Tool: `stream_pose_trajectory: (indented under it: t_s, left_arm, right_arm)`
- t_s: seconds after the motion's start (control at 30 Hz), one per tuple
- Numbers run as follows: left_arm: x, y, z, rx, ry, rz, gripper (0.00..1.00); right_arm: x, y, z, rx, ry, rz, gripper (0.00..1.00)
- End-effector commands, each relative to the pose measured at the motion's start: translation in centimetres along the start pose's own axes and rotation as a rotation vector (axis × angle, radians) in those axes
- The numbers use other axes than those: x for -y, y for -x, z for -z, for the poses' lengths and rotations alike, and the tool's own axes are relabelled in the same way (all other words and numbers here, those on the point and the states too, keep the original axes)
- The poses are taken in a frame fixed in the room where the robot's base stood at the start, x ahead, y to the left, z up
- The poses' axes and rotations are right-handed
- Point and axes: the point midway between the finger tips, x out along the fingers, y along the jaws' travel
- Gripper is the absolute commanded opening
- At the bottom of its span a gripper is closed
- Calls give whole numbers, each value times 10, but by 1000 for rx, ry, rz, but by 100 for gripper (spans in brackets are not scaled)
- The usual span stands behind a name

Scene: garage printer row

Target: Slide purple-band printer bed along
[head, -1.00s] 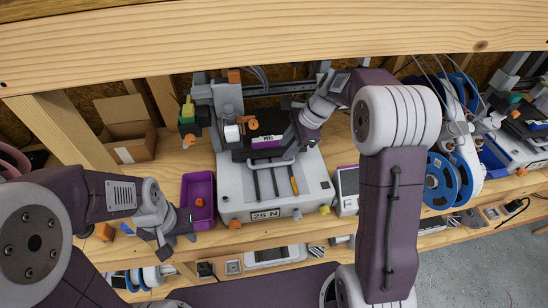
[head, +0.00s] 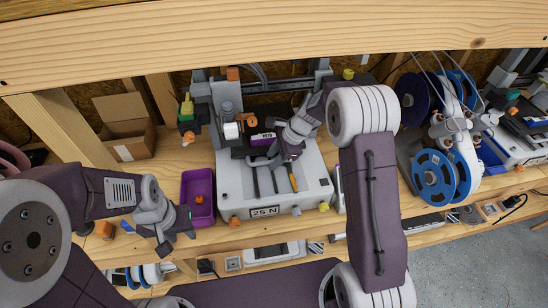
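The printer (head: 232,185) is a light grey machine with a "25 N" plate on its front. Its dark bed (head: 239,153) carries a purple band with a label (head: 262,139) and sits toward the back. A grey bar handle (head: 256,162) runs along the bed's front edge. My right gripper (head: 284,160) is over the right end of the handle and hides it; I cannot tell whether its fingers touch or close on it. My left gripper (head: 176,243) is open and empty, low at the left, in front of the purple bin.
A cardboard box (head: 142,148) is further left. Blue spools (head: 432,180) stand at the right. A wooden beam (head: 250,45) crosses the top. Rails and an orange-handled tool lie before the bed.

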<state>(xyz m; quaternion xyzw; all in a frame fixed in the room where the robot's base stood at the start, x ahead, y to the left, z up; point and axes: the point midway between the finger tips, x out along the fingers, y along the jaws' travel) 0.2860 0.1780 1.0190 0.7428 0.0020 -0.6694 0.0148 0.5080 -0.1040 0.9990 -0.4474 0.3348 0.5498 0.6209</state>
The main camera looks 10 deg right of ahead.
Motion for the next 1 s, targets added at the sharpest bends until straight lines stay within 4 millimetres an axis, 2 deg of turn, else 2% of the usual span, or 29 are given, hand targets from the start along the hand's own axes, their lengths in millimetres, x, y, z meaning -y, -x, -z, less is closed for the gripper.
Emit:
stream_pose_trajectory:
  t_s: [0.03, 0.1, 0.13, 1.0]
  left_arm:
    - [0, 0, 0, 0, 0, 0, 36]
    - [0, 0, 0, 0, 0, 0, 36]
    - [0, 0, 0, 0, 0, 0, 36]
    - [0, 0, 0, 0, 0, 0, 36]
  right_arm:
    - [0, 0, 0, 0, 0, 0, 21]
    - [0, 0, 0, 0, 0, 0, 2]
    - [0, 0, 0, 0, 0, 0, 0]
    - [0, 0, 0, 0, 0, 0, 0]
